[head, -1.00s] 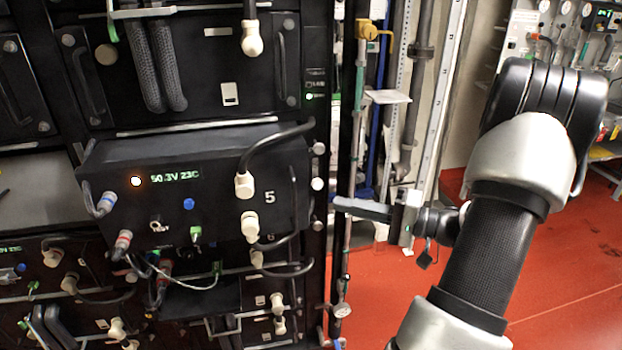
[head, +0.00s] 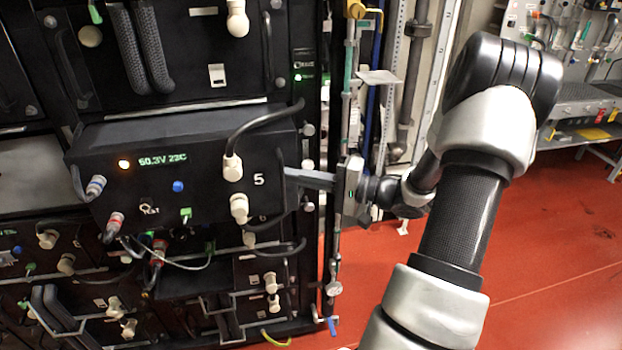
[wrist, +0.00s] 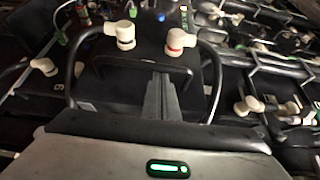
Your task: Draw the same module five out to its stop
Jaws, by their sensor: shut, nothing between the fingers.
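In the wrist view the shut fingers (wrist: 160,82) lie at the handle bar (wrist: 125,62), between two white plugs. I cannot tell whether they touch it. Nothing is between the fingers.
A black cable (head: 262,125) arches from the upper white plug (head: 232,167) on the module front. Several cables hang below the module. Red floor (head: 545,215) is open farther right.

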